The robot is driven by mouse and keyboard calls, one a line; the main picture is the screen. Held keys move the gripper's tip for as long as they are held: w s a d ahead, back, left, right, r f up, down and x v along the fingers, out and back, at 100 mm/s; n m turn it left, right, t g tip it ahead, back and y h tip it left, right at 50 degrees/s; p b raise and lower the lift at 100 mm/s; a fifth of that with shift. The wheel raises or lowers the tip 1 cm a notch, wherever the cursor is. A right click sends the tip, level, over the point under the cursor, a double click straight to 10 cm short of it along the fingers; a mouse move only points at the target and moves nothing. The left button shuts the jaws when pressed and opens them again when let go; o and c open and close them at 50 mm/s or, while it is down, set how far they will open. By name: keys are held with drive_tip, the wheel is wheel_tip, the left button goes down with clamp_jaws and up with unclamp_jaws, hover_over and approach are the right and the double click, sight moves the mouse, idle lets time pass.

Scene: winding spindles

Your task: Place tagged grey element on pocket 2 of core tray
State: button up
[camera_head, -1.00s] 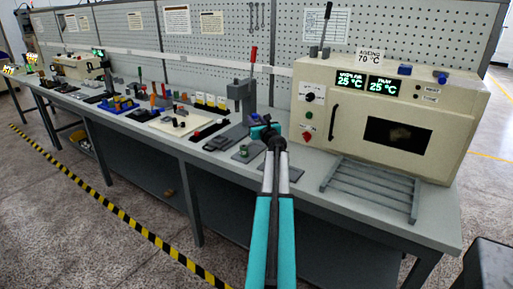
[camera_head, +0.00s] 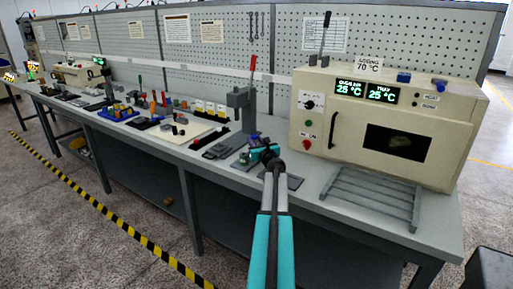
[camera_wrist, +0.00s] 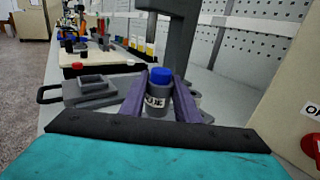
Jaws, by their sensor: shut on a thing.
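My gripper (camera_wrist: 158,102) is shut on a grey cylindrical element (camera_wrist: 158,101) with a blue top and a white tag with dark lettering, only partly readable. It holds the element upright between its two purple fingers. In the head view my gripper (camera_head: 262,152) is over the bench in front of the grey lever press, and mostly hides the element. A grey tray-like fixture (camera_wrist: 112,99) with a raised square rim lies left of the element in the wrist view. I cannot tell whether this is the core tray, and no pocket number is readable.
The lever press (camera_head: 239,110) stands just behind my gripper. A cream oven (camera_head: 450,130) and a grey slatted rack (camera_head: 370,195) are to the right. A pale board (camera_head: 192,134) with small parts lies left. A flat grey plate (camera_head: 293,182) lies near the bench's front edge.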

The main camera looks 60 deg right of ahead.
drive_tip(key=shift+f, duration=1.85)
drive_tip(key=shift+a+f+b, duration=0.1)
drive_tip(key=shift+f+b, duration=0.6)
drive_tip(key=shift+b, duration=0.05)
drive_tip(key=shift+s+f, duration=0.1)
drive_tip(key=shift+f, duration=0.05)
drive_tip(key=o, duration=1.1)
drive_tip(key=shift+a, duration=0.1)
drive_tip(key=shift+r+p, duration=0.6)
drive_tip(key=shift+p, duration=0.15)
drive_tip(key=shift+r+b+v, duration=0.1)
drive_tip(key=shift+b+v, duration=0.45)
drive_tip(key=shift+v, duration=2.35)
drive_tip(key=shift+r+b+v, duration=0.15)
drive_tip(key=shift+b+v, duration=0.35)
drive_tip(key=shift+v, duration=2.4)
